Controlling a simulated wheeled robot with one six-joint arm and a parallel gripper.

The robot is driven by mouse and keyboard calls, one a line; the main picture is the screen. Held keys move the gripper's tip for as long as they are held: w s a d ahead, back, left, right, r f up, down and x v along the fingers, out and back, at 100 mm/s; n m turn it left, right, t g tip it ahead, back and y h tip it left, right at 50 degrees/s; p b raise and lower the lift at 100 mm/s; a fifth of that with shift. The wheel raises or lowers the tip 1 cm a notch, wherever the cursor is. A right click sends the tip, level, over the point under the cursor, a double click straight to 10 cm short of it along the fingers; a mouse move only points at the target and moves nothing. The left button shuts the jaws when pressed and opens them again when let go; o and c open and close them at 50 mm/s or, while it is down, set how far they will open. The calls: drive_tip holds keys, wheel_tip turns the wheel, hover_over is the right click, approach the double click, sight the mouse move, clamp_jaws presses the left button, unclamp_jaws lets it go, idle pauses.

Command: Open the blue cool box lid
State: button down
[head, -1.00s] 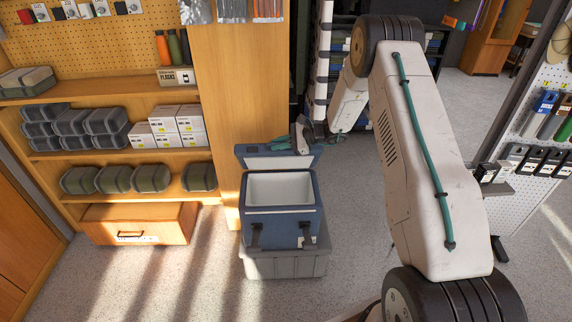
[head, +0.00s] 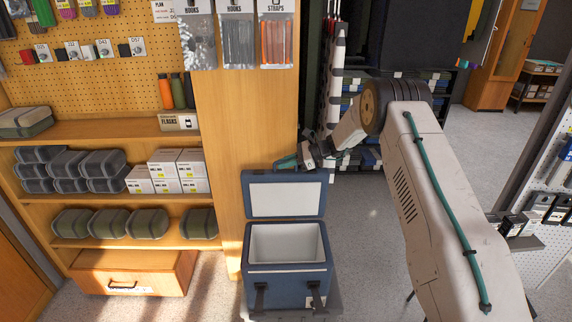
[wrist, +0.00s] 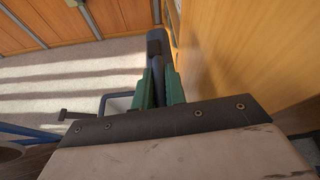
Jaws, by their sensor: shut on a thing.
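The blue cool box (head: 288,283) stands on a grey crate, with its pale empty inside showing in the head view. Its lid (head: 286,197) is raised steeply at the back, its white inner face toward me. My gripper (head: 297,160) is at the top edge of the lid. In the wrist view the green fingers (wrist: 158,92) are closed on a dark edge piece of the lid (wrist: 156,48). The exact contact is partly hidden by the fingers and wrist.
A wooden shelf (head: 120,144) with containers and white boxes stands left. A wooden panel (head: 240,115) rises close behind the lid. Hanging packets (head: 238,40) are above it. Grey floor (head: 380,235) is open to the right of the box.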

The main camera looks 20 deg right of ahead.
idle(0.3)
drive_tip(key=c, duration=1.5)
unclamp_jaws()
drive_tip(key=shift+o, duration=0.2)
drive_tip(key=v, duration=0.7)
drive_tip(key=shift+s+d+r, duration=0.1)
drive_tip(key=shift+d+r, duration=0.05)
drive_tip(key=shift+d, duration=0.2)
